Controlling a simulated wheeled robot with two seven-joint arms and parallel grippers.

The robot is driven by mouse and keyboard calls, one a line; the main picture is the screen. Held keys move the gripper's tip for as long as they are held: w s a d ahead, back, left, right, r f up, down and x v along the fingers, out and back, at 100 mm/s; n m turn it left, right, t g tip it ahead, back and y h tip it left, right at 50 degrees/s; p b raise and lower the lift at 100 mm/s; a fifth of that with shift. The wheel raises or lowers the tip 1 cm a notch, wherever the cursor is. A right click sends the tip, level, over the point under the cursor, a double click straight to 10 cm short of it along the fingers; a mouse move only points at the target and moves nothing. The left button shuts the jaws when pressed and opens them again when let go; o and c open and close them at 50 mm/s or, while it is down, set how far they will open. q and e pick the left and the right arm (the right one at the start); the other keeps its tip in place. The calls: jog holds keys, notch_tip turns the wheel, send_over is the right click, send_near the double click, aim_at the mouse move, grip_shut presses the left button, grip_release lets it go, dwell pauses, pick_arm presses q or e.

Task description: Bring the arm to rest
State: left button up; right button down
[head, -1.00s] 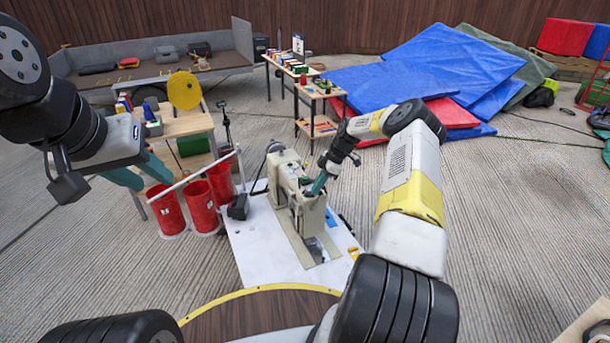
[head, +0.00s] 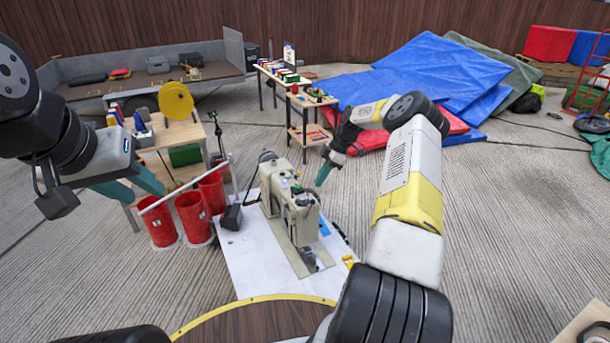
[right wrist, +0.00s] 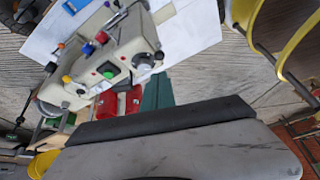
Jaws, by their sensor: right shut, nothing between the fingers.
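My right gripper (head: 322,175) is shut and empty in the head view, with its teal fingertips pointing down. It hangs to the upper right of a beige sewing machine (head: 292,208), with a gap between them in the picture. In the right wrist view the shut teal fingers (right wrist: 157,93) show beside the machine's knobbed head (right wrist: 108,62). My left gripper (head: 140,186) is at the left of the head view, its two teal fingers spread and nothing between them. It appears in front of the wooden table.
The machine stands on a white board (head: 250,262). Blue mats (head: 440,65) lie at the back. The concrete floor at right is mostly clear.

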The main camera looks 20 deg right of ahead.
jog(key=shift+a, duration=0.1)
jog(key=s+a+r+m+t+h, duration=0.1)
jog(key=s+a+r+m, duration=0.2)
jog(key=r, duration=0.6)
jog(key=s+a+r+h, duration=0.1)
jog(key=s+a+r, duration=0.35)
jog(key=r, duration=0.35)
jog(key=s+a+r+m+t+h, duration=0.1)
jog(key=s+a+r+m+h, duration=0.2)
jog(key=r, duration=0.6)
jog(key=s+a+r+m+t, duration=0.15)
jog(key=s+r, duration=0.25)
jog(key=s, duration=0.4)
jog(key=s+a+r+m, duration=0.1)
jog(key=s+r+m, duration=0.2)
jog(key=s, duration=0.5)
jog(key=s+a+m+t+y, duration=0.1)
jog(key=s+m, duration=0.4)
jog(key=s, duration=0.8)
jog(key=shift+f+t+y, duration=0.4)
jog(key=shift+t+y, duration=0.1)
jog(key=shift+t, duration=0.25)
